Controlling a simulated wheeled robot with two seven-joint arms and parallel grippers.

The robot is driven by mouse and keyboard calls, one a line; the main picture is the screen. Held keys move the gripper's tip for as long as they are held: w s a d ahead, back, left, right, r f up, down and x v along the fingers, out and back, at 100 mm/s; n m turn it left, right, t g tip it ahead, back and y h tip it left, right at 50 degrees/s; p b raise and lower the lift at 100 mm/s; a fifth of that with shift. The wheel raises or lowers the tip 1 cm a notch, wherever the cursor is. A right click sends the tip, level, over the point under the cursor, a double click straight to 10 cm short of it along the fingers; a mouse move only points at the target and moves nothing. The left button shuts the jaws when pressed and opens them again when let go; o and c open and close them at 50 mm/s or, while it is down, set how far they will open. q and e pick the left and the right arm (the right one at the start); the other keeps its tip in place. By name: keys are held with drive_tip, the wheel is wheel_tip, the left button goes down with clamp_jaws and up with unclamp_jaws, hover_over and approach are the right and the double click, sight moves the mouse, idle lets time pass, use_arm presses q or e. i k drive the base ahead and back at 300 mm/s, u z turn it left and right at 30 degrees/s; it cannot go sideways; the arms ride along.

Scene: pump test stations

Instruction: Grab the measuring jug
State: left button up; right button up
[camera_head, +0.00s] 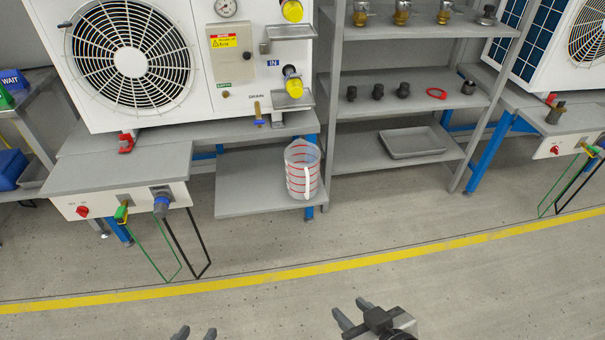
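The measuring jug (300,168) is clear with red level lines and a white handle facing me. It stands upright at the right end of a low grey shelf (245,197) under the pump station. My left gripper (194,334) shows only its two fingertips at the bottom edge; they are apart with nothing between them. My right gripper (352,312) is at the bottom, right of centre, with its fingers apart and empty. Both grippers are well short of the jug, over the floor in the picture.
A grey shelf rack (407,60) with fittings and a grey tray (412,142) stands right of the jug. A blue table leg (312,150) is close by the jug. A control box (122,202) with hanging hose loops juts out at left. The floor with a yellow line (330,264) is clear.

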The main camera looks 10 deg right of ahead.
sight(301, 157)
drive_tip(key=u, duration=0.4)
drive_tip(key=i, duration=0.4)
drive_tip(key=u, duration=0.65)
drive_tip(key=i, duration=0.85)
drive_tip(key=z, duration=0.8)
drive_tip(key=i, duration=0.4)
drive_tip(key=z, duration=0.4)
